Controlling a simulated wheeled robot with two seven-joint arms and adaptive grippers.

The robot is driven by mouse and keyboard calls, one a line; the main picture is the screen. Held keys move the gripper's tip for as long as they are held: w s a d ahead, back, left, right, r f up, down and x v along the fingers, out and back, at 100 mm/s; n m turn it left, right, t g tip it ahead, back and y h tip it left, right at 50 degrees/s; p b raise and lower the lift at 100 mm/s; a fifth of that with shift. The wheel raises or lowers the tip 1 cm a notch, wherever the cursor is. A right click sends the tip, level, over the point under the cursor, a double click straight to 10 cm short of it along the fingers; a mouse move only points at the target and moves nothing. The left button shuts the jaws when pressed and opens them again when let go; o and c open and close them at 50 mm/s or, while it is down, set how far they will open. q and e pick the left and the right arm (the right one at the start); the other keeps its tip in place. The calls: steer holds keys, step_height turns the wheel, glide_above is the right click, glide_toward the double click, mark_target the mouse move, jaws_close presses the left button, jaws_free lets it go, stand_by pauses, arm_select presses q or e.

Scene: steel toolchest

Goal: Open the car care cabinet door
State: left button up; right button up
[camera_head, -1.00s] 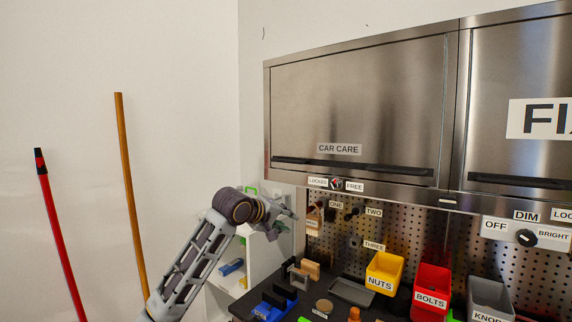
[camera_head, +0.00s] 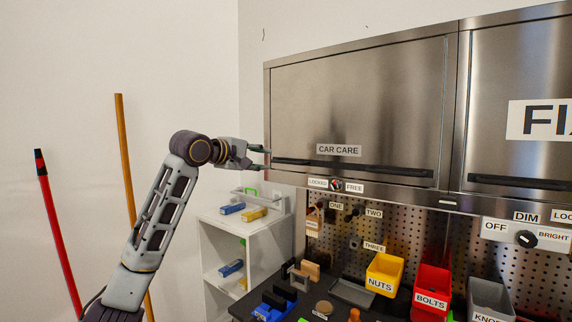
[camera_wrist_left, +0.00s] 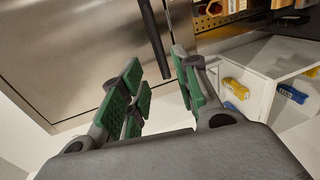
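The car care cabinet door (camera_head: 360,110) is a steel panel with a CAR CARE label, and it looks shut. Its long black handle (camera_head: 352,168) runs along the lower edge. The handle also shows in the left wrist view (camera_wrist_left: 152,40), beyond my fingers. A small lock knob (camera_head: 336,184) sits below, between the LOCKED and FREE labels; its setting is too small to tell. My left gripper (camera_head: 266,158) is open and empty, near the door's lower left edge and left of the handle. In the left wrist view its green-padded fingers (camera_wrist_left: 158,85) are spread apart. My right gripper is not in view.
A white shelf (camera_head: 245,230) with blue and yellow items stands below my left gripper. A pegboard and bins, including a yellow NUTS bin (camera_head: 384,274) and a red BOLTS bin (camera_head: 431,290), lie below the cabinet. A broom pole (camera_head: 130,180) leans at left.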

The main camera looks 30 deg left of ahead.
mark_target(285, 162)
arm_select(q)
steer(key=shift+w, duration=0.1)
steer(key=p+x, duration=0.4)
steer(key=x, duration=0.9)
steer(key=shift+w+f, duration=0.2)
steer(key=shift+w, duration=0.1)
steer(key=shift+c, duration=0.4)
jaws_close()
